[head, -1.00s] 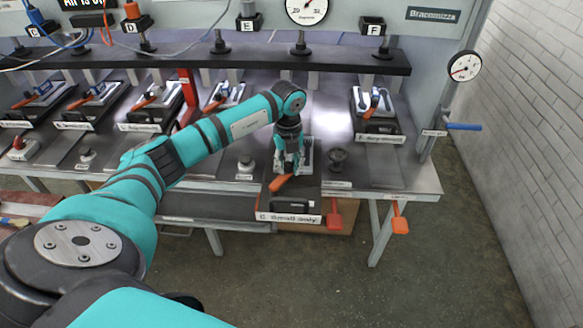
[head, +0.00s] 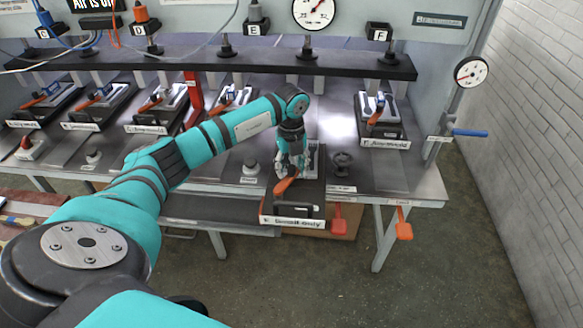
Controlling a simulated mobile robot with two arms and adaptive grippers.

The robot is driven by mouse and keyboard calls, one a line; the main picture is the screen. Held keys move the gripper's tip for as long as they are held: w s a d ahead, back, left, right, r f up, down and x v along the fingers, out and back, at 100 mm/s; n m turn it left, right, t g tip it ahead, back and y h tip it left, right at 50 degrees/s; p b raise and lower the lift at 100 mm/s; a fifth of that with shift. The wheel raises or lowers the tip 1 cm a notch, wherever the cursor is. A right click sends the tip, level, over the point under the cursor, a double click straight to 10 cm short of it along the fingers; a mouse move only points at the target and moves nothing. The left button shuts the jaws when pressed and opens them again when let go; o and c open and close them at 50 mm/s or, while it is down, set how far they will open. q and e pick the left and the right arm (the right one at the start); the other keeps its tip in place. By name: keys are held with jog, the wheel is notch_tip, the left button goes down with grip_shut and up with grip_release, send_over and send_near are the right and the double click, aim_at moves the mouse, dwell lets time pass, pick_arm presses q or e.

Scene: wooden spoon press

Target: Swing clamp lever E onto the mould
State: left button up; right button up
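A dark clamp fixture (head: 315,197) stands pulled forward at the front middle of the bench, with a white label ending "Small only" (head: 292,222). Its orange lever (head: 286,185) slants from the lower left up toward my fingers. My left gripper (head: 291,172) points down over the fixture, right at the lever's upper end. Whether it touches or grips the lever, and how far its fingers are apart, is too small to tell. The grey mould area (head: 316,160) is mostly hidden behind the gripper. The letter plate E (head: 253,29) is on the rail behind. My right gripper is not in view.
Similar fixtures with orange levers stand at the left (head: 160,107) and under F at the right (head: 380,120). A dark knob (head: 342,163) stands close right of the fixture, a pale button (head: 250,168) to its left. Orange paddles (head: 339,217) hang at the bench's front edge.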

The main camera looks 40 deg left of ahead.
aim_at(291, 167)
pick_arm(q)
notch_tip(291, 167, up, 12)
dwell(0.6)
dwell(0.5)
